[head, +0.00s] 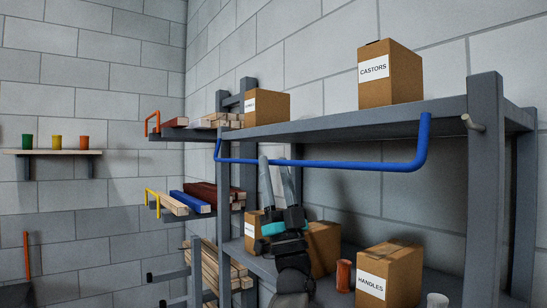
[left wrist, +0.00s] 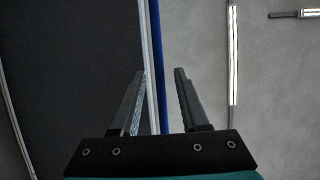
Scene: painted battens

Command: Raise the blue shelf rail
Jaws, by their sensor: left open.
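The blue shelf rail (head: 345,164) is a long bar with upturned ends, hanging along the front of the upper grey shelf (head: 375,123). Its bar sits a little below the shelf's front edge. My left gripper (head: 276,161) points upward at the left part of the bar, with its two fingers apart. In the left wrist view the blue rail (left wrist: 158,60) shows as a thin strip in line with the gap between the open fingers (left wrist: 161,72), nearer the left finger. I cannot tell whether it lies between them or beyond. My right gripper is not in view.
A CASTORS box (head: 391,74) and a smaller box (head: 267,107) stand on the upper shelf. A HANDLES box (head: 390,275), other boxes and a reddish-brown cylinder (head: 343,276) stand below. Battens (head: 190,200) lie on brackets at left. Open room lies before the shelf.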

